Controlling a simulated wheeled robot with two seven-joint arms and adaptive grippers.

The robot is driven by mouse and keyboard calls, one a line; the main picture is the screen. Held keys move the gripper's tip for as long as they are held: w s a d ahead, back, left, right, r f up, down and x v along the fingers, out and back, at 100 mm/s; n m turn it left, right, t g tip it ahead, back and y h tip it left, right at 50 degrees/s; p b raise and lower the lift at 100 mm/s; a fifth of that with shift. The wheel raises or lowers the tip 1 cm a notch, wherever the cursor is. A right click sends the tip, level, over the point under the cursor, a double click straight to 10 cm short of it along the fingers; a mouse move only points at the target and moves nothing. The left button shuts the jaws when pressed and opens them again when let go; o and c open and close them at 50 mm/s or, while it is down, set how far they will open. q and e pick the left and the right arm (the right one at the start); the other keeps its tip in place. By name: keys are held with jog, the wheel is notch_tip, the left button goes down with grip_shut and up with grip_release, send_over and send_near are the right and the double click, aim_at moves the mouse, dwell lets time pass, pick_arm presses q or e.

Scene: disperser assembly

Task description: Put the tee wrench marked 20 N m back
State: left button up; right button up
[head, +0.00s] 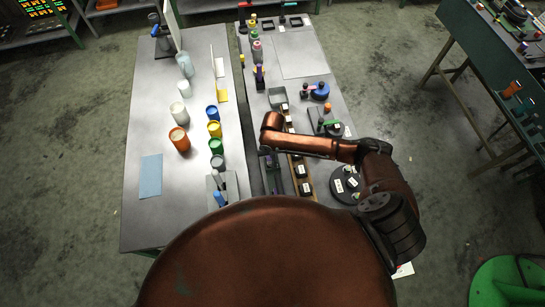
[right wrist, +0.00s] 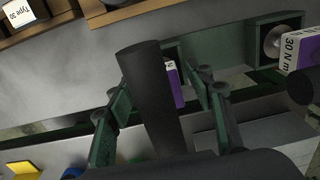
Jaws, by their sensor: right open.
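My right gripper (right wrist: 163,88) is open, its two green-grey fingers either side of a dark cylindrical handle (right wrist: 150,95). I cannot tell whether the fingers touch the handle. A second wrench's label (right wrist: 298,52) reads 30 N m, in front of a green holder (right wrist: 262,42) with a round socket. In the head view my right arm reaches over the right-hand table, and its gripper (head: 268,160) is small and partly covered. My left gripper is not in view.
A wooden rack (head: 299,170) with labelled black pieces stands right of my right gripper. Coloured cups, including a green one (head: 216,146), stand on the left table beyond a narrow gap.

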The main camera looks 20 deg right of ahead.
notch_tip(320, 180, up, 12)
jog(key=shift+r+b, duration=0.15)
jog(key=shift+b, duration=0.4)
jog(key=shift+a, duration=0.1)
dwell(0.3)
